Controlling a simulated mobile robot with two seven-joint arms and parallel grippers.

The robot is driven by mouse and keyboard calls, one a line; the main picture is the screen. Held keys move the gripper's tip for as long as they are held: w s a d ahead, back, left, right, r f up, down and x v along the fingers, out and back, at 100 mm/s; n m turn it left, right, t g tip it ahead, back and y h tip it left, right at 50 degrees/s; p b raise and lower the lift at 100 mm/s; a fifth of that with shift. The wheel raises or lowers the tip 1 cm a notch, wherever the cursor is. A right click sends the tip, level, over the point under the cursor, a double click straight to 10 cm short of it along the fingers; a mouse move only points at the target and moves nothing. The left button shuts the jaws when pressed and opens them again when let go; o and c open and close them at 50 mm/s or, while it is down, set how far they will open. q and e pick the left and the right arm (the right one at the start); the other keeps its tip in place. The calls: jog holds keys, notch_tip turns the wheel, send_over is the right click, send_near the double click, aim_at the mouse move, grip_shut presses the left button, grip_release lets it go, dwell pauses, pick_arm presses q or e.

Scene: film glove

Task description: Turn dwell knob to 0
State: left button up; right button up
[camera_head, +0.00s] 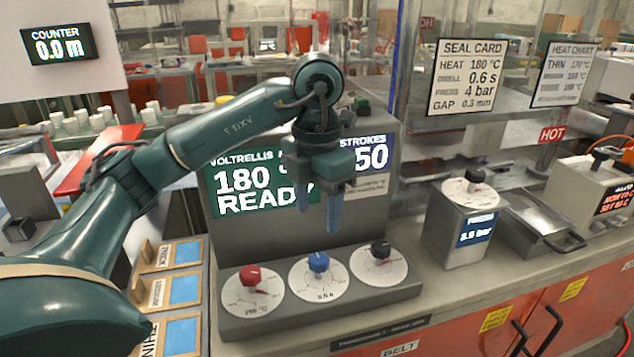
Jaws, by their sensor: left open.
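The blue knob (318,262) stands on a white round dial (300,283) in the middle of the sealer's front panel. The dial's readout looks like 0.6 s, matching the dwell line on the seal card (466,76). My left gripper (318,220) points down above the blue knob, in front of the sealer's screen. It is open with nothing between its two blue-grey fingers, and the fingertips appear apart from the knob. The gripper hides part of the screen (235,190), which reads 180 and READY. My right gripper is not in view.
A red knob (250,275) is left of the blue one and a black knob (381,250) right of it. A pressure box (462,225) with its own black knob stands further right, beside a metal tray (540,222). Labelled trays (176,290) lie at left.

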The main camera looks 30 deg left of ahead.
pick_arm(q)
jog(key=shift+r+p, duration=0.3)
jog(key=shift+r, duration=1.3)
